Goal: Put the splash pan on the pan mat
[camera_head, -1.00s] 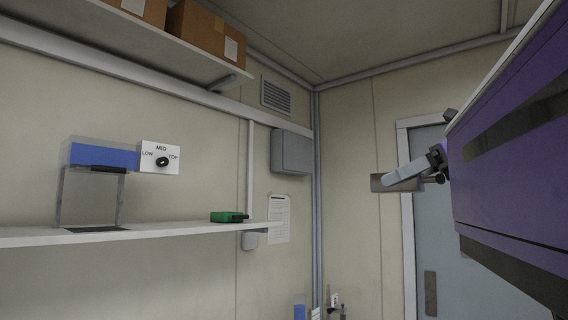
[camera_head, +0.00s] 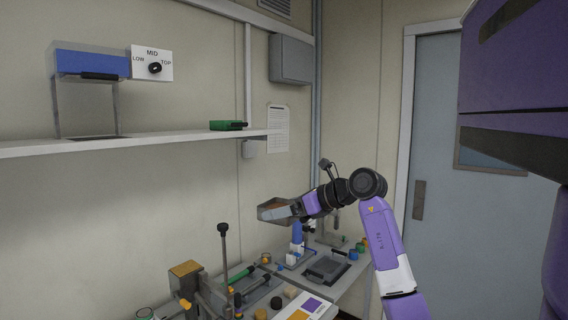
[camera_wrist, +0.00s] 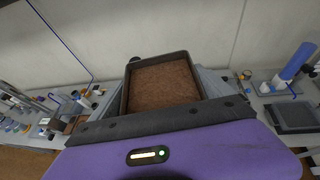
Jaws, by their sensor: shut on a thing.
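My gripper (camera_head: 290,209) is shut on a shallow grey pan, taken as the splash pan (camera_head: 270,213), held in the air above the bench. In the wrist view the pan (camera_wrist: 126,98) is square, with a dark rim and a brown inside, between the jaws (camera_wrist: 163,100). A dark grey square (camera_head: 326,268) lies on the bench below and to the right of the gripper; it also shows at the right of the wrist view (camera_wrist: 297,117). It looks like the pan mat, but I cannot be sure.
A blue upright device (camera_head: 297,236) stands on the bench beside the dark square. A black-knobbed post (camera_head: 223,240) and several small parts crowd the nearer bench. A white shelf (camera_head: 180,143) with a green object (camera_head: 227,125) juts from the wall above.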

